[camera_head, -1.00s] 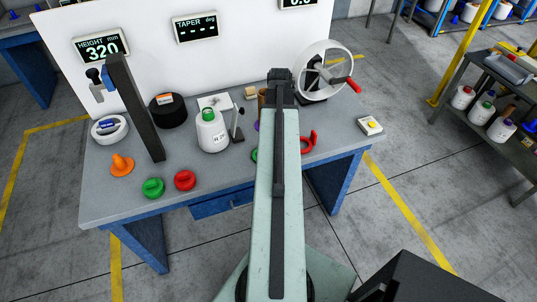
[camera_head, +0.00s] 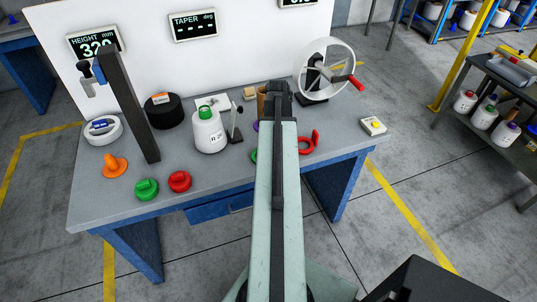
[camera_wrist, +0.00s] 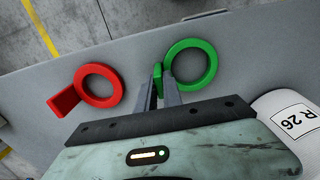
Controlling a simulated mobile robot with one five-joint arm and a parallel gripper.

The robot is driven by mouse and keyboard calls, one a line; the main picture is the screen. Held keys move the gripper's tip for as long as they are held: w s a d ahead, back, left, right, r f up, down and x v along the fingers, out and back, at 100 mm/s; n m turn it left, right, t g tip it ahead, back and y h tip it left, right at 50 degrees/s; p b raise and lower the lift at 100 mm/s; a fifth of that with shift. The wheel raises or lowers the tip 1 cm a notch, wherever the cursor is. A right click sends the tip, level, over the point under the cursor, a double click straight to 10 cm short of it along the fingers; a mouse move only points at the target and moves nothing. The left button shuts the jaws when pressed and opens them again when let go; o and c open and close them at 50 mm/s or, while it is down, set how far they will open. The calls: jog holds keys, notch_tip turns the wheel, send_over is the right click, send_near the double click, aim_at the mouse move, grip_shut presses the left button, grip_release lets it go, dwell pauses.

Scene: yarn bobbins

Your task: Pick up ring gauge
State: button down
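Two ring gauges lie flat on the grey bench. The green ring gauge (camera_wrist: 211,66) is at the top middle of the wrist view, with its short handle pointing left. The red ring gauge (camera_wrist: 118,86) lies to its left, its handle toward the lower left. My gripper (camera_wrist: 159,84) is open, its two fingers a little apart and pointing at the green handle, which shows between the tips. I cannot tell if they touch it. In the head view the red ring gauge (camera_head: 315,139) shows right of my arm. The green one (camera_head: 254,156) is mostly hidden behind my arm.
The bobbin labelled R 26 (camera_wrist: 289,110) stands close right of my gripper in the wrist view. The bench (camera_head: 225,172) also holds a black cylinder (camera_head: 164,112), a dark upright post (camera_head: 130,110), small green, red and orange pieces, and a handwheel (camera_head: 328,68). The front right of the bench is fairly clear.

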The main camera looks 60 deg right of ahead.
jog(key=shift+r, duration=0.1)
notch_tip(320, 180, up, 11)
jog(key=p, duration=1.1)
jog(key=shift+w, duration=0.1)
